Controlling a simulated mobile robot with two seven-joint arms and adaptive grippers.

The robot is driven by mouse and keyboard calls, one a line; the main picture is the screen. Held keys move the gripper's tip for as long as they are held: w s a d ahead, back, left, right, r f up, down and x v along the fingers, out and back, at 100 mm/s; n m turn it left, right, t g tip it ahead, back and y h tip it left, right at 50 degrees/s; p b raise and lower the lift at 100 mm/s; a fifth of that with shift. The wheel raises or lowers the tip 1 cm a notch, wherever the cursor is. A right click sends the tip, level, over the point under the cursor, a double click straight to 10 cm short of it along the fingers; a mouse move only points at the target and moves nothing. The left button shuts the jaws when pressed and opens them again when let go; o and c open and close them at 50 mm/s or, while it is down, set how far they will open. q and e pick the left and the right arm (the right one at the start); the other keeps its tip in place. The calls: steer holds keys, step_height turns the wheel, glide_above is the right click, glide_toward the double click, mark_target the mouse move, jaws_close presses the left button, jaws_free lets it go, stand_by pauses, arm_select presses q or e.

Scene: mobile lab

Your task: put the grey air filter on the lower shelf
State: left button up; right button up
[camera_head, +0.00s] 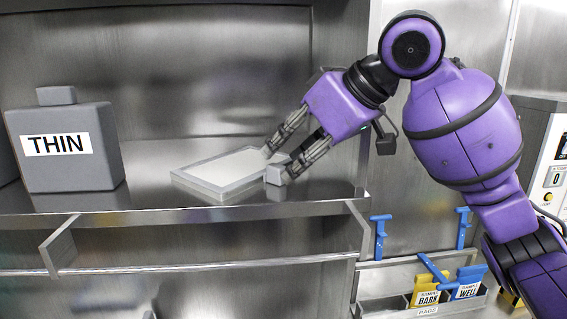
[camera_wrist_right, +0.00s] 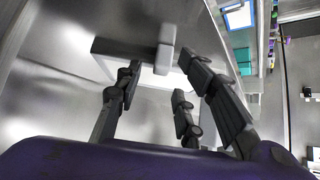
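The grey air filter (camera_head: 221,172) is a flat panel with a grey frame and a pale middle. It lies flat on the metal shelf (camera_head: 170,216), with a small grey block handle (camera_head: 277,174) at its right end. My right gripper (camera_head: 282,160) reaches in from the right, its fingers spread at the handle. In the right wrist view, the handle (camera_wrist_right: 165,52) shows between and just beyond the open fingertips (camera_wrist_right: 163,80), and part of the filter's frame (camera_wrist_right: 112,47) shows behind. I cannot tell whether a finger touches the handle. My left gripper is not in view.
A grey container labelled THIN (camera_head: 66,150) stands on the same shelf at the left. A rail (camera_head: 200,270) runs below the shelf's front edge, with open space beneath. Bins with yellow and blue items (camera_head: 425,290) hang at the lower right, beside blue clips (camera_head: 380,237).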

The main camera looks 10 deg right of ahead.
steer(key=v, duration=1)
steer(key=shift+s+a+r, duration=0.1)
